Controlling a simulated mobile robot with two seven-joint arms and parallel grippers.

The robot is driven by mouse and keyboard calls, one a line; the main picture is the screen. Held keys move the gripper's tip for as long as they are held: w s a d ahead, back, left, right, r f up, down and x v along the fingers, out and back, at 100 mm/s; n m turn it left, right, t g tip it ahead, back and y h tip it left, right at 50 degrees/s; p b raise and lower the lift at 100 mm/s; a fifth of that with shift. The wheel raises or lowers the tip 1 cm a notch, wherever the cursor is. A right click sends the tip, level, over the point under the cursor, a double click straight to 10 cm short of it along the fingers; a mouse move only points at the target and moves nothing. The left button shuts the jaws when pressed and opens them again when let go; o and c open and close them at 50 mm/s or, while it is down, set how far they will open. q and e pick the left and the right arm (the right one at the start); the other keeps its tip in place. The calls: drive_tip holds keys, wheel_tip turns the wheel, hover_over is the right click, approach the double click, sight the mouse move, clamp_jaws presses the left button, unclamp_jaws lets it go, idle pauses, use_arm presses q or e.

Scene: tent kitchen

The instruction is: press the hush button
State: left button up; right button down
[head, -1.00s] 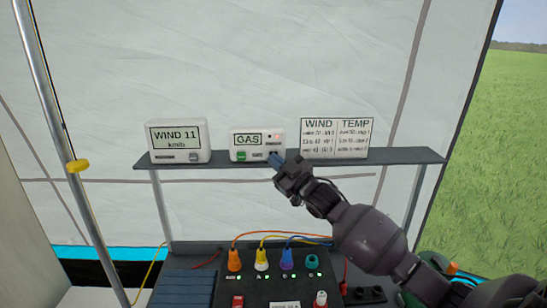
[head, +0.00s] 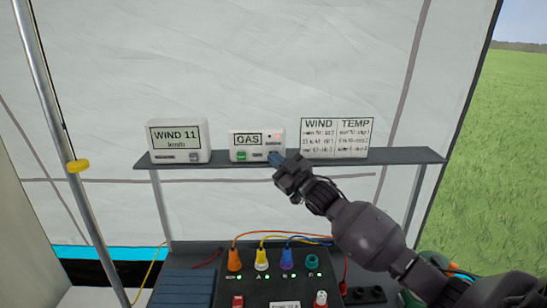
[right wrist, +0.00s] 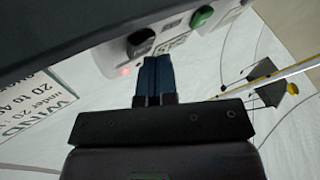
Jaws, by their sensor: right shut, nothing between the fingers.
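The white gas alarm box (head: 257,144), labelled GAS, stands on the dark shelf with a lit red light at its upper right. A green button (head: 241,155) is at its lower left. In the right wrist view, a black button (right wrist: 140,42) is beside the green button (right wrist: 201,17); I take it for the hush button, though its label is not readable. My right gripper (head: 274,157) is shut and empty, its blue fingertips (right wrist: 153,62) right at the black button. I cannot tell whether they touch or press it. My left gripper is not in view.
A wind display (head: 179,140) stands left of the gas box on the shelf (head: 400,157). A WIND and TEMP card (head: 336,139) stands to the right. Below is a panel with coloured plugs and cables (head: 262,258). A pole (head: 65,125) rises at left.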

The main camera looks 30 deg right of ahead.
drive_tip(key=shift+w+d, duration=0.2)
drive_tip(key=shift+w, duration=0.15)
idle(0.6)
drive_tip(key=shift+s, duration=0.1)
drive_tip(key=shift+s+a+p, duration=0.45)
drive_tip(key=shift+s+p, duration=0.1)
drive_tip(key=shift+s, duration=0.1)
drive_tip(key=shift+s, duration=0.1)
